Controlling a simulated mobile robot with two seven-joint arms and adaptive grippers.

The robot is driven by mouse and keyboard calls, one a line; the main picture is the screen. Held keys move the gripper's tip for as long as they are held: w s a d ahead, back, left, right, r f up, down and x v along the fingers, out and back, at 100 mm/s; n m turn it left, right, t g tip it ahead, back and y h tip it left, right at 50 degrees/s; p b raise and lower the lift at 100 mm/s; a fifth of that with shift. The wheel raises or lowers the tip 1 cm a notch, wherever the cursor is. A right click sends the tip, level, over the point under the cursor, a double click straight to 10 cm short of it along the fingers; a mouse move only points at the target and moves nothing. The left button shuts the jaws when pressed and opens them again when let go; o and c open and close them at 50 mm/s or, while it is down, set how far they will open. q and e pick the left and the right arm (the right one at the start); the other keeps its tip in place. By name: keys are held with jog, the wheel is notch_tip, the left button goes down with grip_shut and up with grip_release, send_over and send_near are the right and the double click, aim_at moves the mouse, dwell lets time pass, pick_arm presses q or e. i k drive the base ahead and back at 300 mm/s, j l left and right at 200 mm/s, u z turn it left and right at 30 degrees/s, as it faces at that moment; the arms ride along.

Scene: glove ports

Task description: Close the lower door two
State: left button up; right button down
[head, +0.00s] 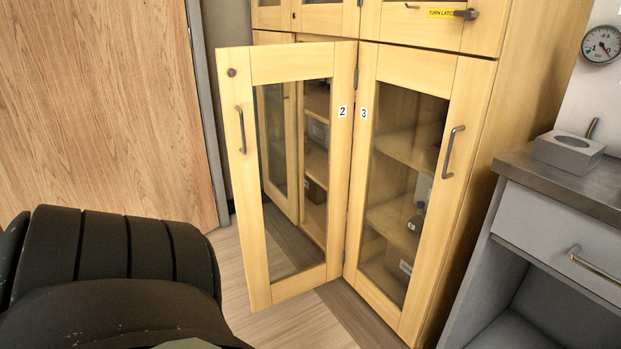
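The lower door two (260,290) is a wooden frame with a glass pane, marked with a "2" label. It stands open, swung out from the cabinet on hinges at its right edge. Its grey bar handle (240,130) is on the left side of the frame. A dark, rounded part of my own body fills the lower left of the head view, apart from the door in the picture. Neither gripper's fingers can be seen.
Lower door three (392,298), marked "3", is shut beside it. A grey counter (556,180) with a drawer stands at the right, holding a small box (568,153). A large wooden panel (100,110) is at the left. Some floor (240,265) shows clear left of door two.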

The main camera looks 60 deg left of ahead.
aim_at(239, 69)
jog(key=i+u, duration=0.3)
jog(key=i, duration=0.2)
jog(key=i+u, duration=0.35)
jog(key=i, duration=0.15)
jog(key=u, duration=1.95)
